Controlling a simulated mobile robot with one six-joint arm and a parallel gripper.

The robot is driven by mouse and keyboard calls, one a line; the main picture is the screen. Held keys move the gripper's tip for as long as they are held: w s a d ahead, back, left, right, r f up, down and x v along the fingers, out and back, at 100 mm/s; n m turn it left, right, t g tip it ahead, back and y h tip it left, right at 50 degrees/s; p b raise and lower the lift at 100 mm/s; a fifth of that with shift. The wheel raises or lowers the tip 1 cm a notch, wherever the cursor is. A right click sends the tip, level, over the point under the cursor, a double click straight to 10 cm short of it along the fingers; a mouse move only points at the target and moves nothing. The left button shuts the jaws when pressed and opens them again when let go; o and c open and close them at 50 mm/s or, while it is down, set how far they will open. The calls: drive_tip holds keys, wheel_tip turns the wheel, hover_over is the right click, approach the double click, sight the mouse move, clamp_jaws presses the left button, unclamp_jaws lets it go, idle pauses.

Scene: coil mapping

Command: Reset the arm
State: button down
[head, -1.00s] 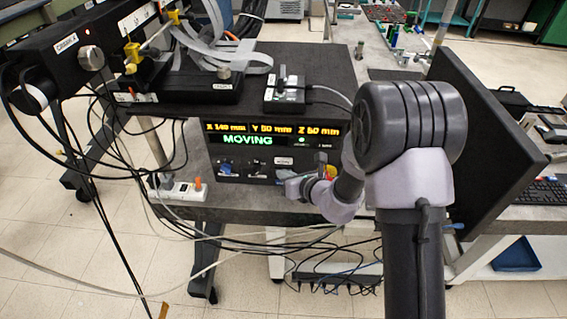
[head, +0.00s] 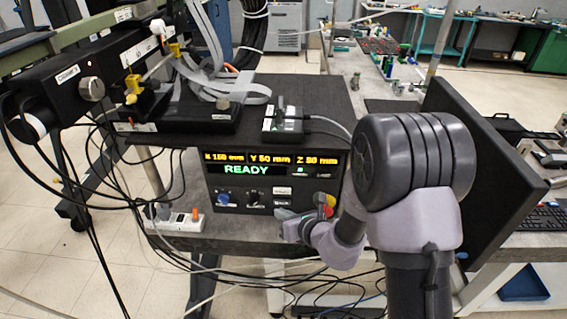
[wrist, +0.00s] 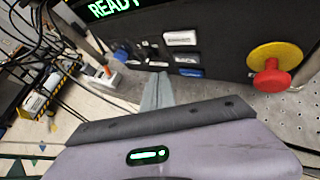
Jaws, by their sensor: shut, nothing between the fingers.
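My arm rises at the right of the head view and bends down to the left. My gripper (head: 287,222) is in front of the lower part of the black control panel (head: 262,163). In the wrist view the gripper fingers (wrist: 157,92) are shut together with nothing between them, and they point toward the panel's lower edge. The panel display (head: 248,170) reads READY in green below yellow X, Y and Z values. A red knob on a yellow base (wrist: 271,75) is on the panel's right side in the wrist view. The arm partly hides that side in the head view.
A white power strip (head: 175,222) lies left of the panel. Black and grey cables hang below the bench. A dark monitor (head: 480,160) stands behind my arm at right.

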drive_tip(key=s+a+r+n+g+y+b, duration=0.1)
drive_tip(key=s+a+r+n+g+y, duration=0.15)
drive_tip(key=s+r+n, duration=0.45)
drive_tip(key=s+a+r+n+g+y, duration=0.25)
drive_tip(key=s+r+n, duration=0.2)
drive_tip(key=r, duration=0.45)
drive_tip(key=s+d+r+n+g+h+b, duration=0.15)
drive_tip(key=s+d+n+h, duration=0.4)
drive_tip(key=s+n, duration=0.65)
drive_tip(key=s+d+n+t+h, duration=0.2)
drive_tip(key=s+d+n+h, duration=0.1)
drive_tip(key=d, duration=0.8)
drive_tip(key=shift+s+d+r+n+h, duration=0.2)
drive_tip(key=shift+s+r+n+h, duration=0.15)
drive_tip(key=shift+s+h, duration=0.7)
drive_tip(key=shift+s, duration=0.2)
